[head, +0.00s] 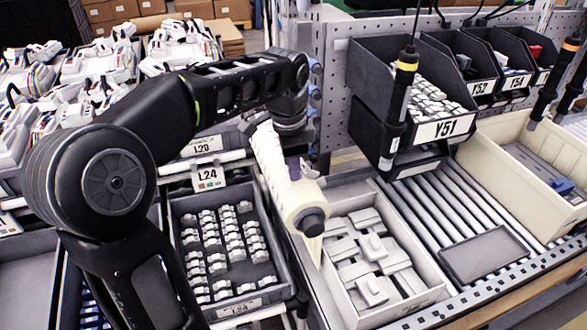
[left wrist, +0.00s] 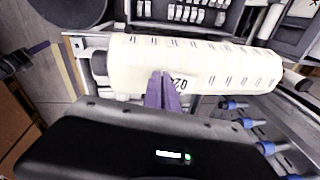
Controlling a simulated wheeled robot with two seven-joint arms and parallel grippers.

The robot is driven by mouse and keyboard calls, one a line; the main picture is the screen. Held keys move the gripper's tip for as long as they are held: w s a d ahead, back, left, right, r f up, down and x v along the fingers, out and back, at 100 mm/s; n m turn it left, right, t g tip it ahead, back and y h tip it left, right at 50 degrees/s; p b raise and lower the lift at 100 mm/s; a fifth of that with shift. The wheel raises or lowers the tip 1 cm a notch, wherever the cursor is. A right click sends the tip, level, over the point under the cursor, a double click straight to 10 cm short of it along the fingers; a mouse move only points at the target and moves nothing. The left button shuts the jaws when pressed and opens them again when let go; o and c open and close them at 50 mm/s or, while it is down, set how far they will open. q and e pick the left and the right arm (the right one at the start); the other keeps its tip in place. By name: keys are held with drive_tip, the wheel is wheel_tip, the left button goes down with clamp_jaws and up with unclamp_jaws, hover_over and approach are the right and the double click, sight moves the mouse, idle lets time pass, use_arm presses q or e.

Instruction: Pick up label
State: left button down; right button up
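A cream label roll (head: 272,160) sits on a black spindle, slanting down past the middle of the head view. It also spans the left wrist view (left wrist: 225,65), with rows of small printed marks. A label (left wrist: 184,82) with larger black print is at the roll's near side. My left gripper (head: 295,169) is at the roll, and its purple fingers (left wrist: 163,88) reach the label's left edge. The fingers look close together. I cannot tell whether they pinch the label. My right gripper is not in view.
A grey bin (head: 184,204) of small white parts stands left of the roll. A white bin (head: 330,268) of larger parts stands to its right. Hanging screwdrivers (head: 399,100) and the black Y51 bin (head: 368,85) are further right. A roller conveyor (head: 440,215) runs below them.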

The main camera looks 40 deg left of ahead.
use_arm(q)
drive_tip(key=shift+r, duration=0.1)
drive_tip(key=shift+r+b, duration=0.4)
drive_tip(key=shift+r, duration=0.45)
drive_tip(key=shift+s+d+r+b, duration=0.3)
drive_tip(key=shift+d+r+b, duration=0.25)
drive_tip(key=shift+r, duration=0.1)
drive_tip(key=s+d+b, duration=0.1)
drive_tip(key=s+d, duration=0.8)
drive_tip(key=d, duration=0.4)
drive_tip(key=shift+s+d+r, duration=0.15)
drive_tip(key=shift+s+d, duration=0.2)
drive_tip(key=shift+d, duration=0.05)
